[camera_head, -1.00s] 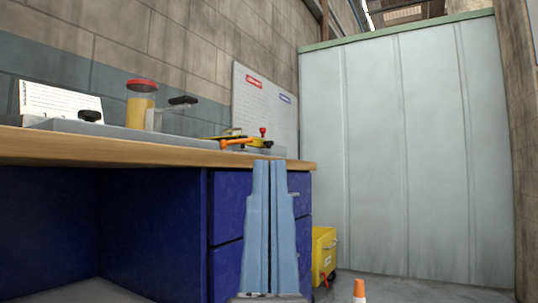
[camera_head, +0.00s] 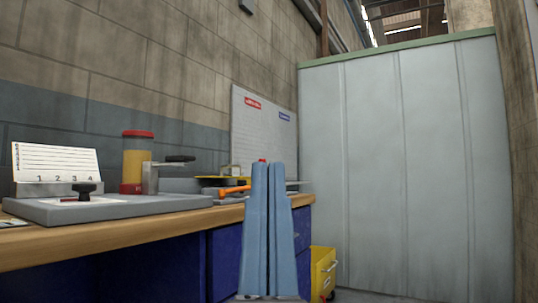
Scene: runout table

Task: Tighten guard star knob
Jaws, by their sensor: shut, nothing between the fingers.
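A black knob (camera_head: 84,190) with a short stem stands on a grey plate (camera_head: 150,206) at the left of the bench top. It looks like the star knob, but its lobes are too small to make out. A grey upright bracket (camera_head: 151,178) with a black handle (camera_head: 180,158) stands farther back on the plate. My gripper (camera_head: 269,166) points upward in the middle of the picture, its two light blue fingers shut and empty. It is well to the right of the knob, in front of the bench's right end, and hides part of it.
A red-lidded jar (camera_head: 137,162) and a numbered card stand (camera_head: 55,165) are behind the plate. An orange-handled tool (camera_head: 234,190) lies near the bench's right end. A yellow bin (camera_head: 322,272) stands on the floor beside the blue drawers (camera_head: 225,265). A pale panel wall closes the right.

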